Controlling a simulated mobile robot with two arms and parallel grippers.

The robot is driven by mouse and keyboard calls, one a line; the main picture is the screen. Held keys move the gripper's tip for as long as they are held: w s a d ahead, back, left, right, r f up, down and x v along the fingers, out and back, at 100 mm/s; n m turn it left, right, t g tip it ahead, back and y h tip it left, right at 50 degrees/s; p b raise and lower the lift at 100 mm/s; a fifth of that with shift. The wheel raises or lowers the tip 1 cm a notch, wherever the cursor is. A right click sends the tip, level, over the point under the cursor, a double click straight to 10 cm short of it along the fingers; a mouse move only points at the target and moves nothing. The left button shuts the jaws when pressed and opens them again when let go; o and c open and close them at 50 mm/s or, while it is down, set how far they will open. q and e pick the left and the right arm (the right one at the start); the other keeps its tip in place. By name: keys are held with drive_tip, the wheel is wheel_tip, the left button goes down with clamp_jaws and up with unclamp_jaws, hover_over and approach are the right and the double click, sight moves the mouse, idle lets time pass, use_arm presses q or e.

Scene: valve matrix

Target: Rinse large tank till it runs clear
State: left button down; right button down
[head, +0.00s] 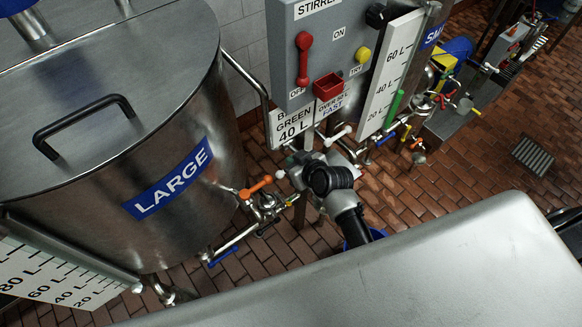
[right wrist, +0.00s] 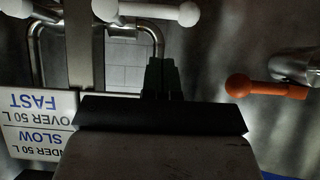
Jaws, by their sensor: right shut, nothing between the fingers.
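The large steel tank (head: 215,120) stands at left in the head view, with a blue LARGE label and a lid. Its orange-handled valve (head: 256,187) is low on its right side. The orange handle also shows at right in the right wrist view (right wrist: 268,88). A blue handle (head: 222,257) sits lower on the pipework. My right gripper (right wrist: 163,78) is shut and empty, with the orange handle to its right and apart from it. In the head view its fingers are largely hidden by my arm. I cannot see the water or the tank's inside. My left gripper is out of view.
A grey stirrer panel (head: 285,55) with a red lever (head: 304,58) stands behind my right arm. White-handled valves (right wrist: 160,12) are close to the right gripper. A white level scale (head: 390,75) and more pipework stand to the right. Open brick floor has a drain (head: 533,155).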

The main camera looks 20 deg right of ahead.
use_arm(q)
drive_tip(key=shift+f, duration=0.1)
use_arm(e)
drive_tip(key=shift+w+a+f, duration=0.1)
drive_tip(key=shift+w+f, duration=0.15)
drive_tip(key=shift+f, duration=0.8)
drive_tip(key=shift+w+a+f, duration=0.1)
drive_tip(key=shift+w+f, duration=0.15)
drive_tip(key=shift+f, duration=0.8)
